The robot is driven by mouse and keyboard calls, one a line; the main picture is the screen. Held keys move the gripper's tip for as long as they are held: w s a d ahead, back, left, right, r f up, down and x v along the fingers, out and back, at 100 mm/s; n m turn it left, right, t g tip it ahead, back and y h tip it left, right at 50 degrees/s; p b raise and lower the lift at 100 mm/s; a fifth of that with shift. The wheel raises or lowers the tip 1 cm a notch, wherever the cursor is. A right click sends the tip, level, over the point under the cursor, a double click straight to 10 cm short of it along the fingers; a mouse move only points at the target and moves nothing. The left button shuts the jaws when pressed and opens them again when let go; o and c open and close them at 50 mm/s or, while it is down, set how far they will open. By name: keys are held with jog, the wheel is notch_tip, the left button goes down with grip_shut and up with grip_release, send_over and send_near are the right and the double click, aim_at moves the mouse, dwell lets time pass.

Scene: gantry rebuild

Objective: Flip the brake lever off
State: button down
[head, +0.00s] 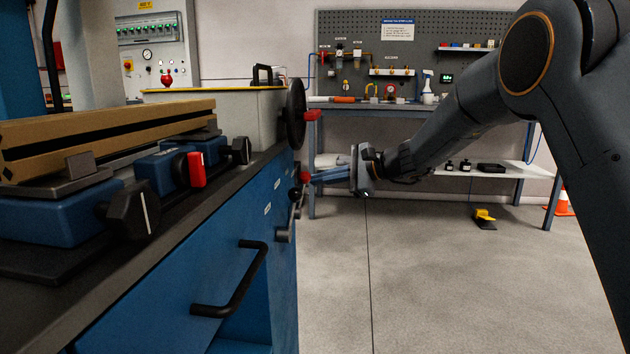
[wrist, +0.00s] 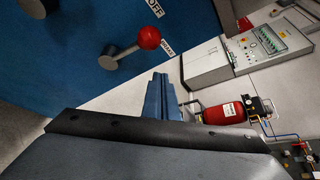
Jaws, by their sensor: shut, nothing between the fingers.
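The brake lever shows in the wrist view as a grey hub and short rod with a red ball (wrist: 148,38) on its end, on the blue cabinet side. An "OFF" label (wrist: 155,8) and a "BRAKE" label (wrist: 168,47) are beside the ball. In the head view the red ball (head: 304,177) is at the cabinet's right side, overlapping the fingertips. My gripper (head: 314,178) is shut and empty, reaching left to the cabinet. In the wrist view my gripper's fingertips (wrist: 159,77) are just below the ball, with a gap in the picture. Contact is not certain.
A black handwheel (head: 295,115) with a red grip is above the lever. A black drawer handle (head: 235,285) sticks out nearer me. A workbench (head: 400,109) stands behind, with a yellow pedal (head: 484,216) on the floor. The floor right of the cabinet is clear.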

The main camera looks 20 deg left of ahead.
jog(key=s+f+p+v, duration=0.1)
jog(key=p+v, duration=0.1)
jog(key=v, duration=0.8)
jog(key=shift+d+f, duration=0.2)
jog(key=shift+f, duration=0.2)
jog(key=s+f+n+g+h, duration=0.25)
jog(key=s+f, duration=0.25)
jog(key=s, duration=0.6)
jog(key=s+f+n+g+h, duration=0.1)
jog(key=s+f+n+h, duration=0.35)
jog(key=s, duration=0.65)
jog(key=s+d+f+n+h, duration=0.3)
jog(key=s+d+f+n, duration=0.15)
jog(key=s+d, duration=0.4)
jog(key=s+d+f+n+h, duration=0.3)
jog(key=s+d+f+n, duration=0.15)
jog(key=s, duration=0.75)
jog(key=d+r+m+p, duration=0.3)
jog(key=d+r+p, duration=0.8)
jog(key=r+p, duration=0.2)
jog(key=d+r+m+t+h+p, duration=0.1)
jog(key=d+r+m+p, duration=0.2)
jog(key=d+r+p, duration=0.8)
notch_tip(320, 180, up, 3)
jog(key=p, duration=0.3)
jog(key=shift+s+p, duration=0.15)
jog(key=shift+p, duration=0.15)
